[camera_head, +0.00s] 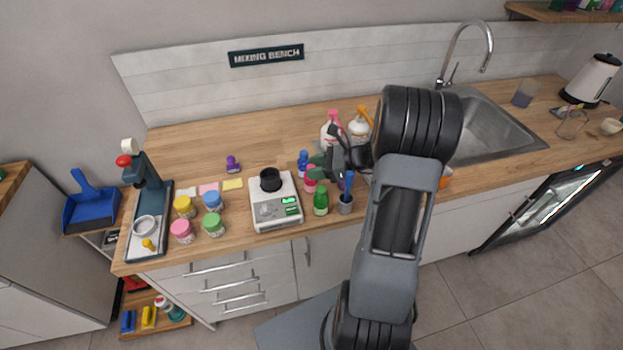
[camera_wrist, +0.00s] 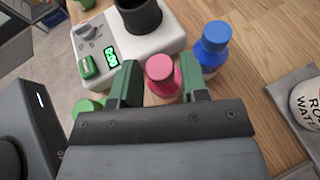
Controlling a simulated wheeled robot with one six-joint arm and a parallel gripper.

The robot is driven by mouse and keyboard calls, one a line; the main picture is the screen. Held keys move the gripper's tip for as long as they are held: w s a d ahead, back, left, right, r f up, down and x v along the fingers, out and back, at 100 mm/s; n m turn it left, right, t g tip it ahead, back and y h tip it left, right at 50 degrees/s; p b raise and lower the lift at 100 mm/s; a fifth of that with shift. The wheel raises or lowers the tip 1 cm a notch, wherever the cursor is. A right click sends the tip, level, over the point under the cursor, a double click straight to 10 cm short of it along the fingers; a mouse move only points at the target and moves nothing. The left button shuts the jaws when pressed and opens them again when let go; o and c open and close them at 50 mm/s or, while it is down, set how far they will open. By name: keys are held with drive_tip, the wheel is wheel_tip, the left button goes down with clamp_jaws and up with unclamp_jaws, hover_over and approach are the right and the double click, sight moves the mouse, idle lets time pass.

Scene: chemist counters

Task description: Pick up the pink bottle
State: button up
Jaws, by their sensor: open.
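The pink bottle (camera_head: 310,184) stands upright on the wooden counter, between a blue bottle (camera_head: 303,163) and a green bottle (camera_head: 321,204). In the wrist view the pink bottle (camera_wrist: 162,72) shows its round cap between the two green fingertips of my gripper (camera_wrist: 157,82). A gap shows on each side of the cap, and the fingers are open around it. In the head view my gripper (camera_head: 314,168) reaches in from the right and partly covers the bottle. The bottle's lower part is hidden by my gripper in the wrist view.
A white scale (camera_head: 287,208) with a black cup (camera_head: 270,180) stands close to the left. The blue bottle (camera_wrist: 212,46) is just beyond my right finger in the wrist view. A cup with tools (camera_head: 345,206) is at the right. White bottles (camera_head: 330,135) stand behind.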

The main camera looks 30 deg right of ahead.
drive_tip(key=shift+x, duration=1.65)
drive_tip(key=shift+c, duration=0.3)
drive_tip(key=c, duration=0.7)
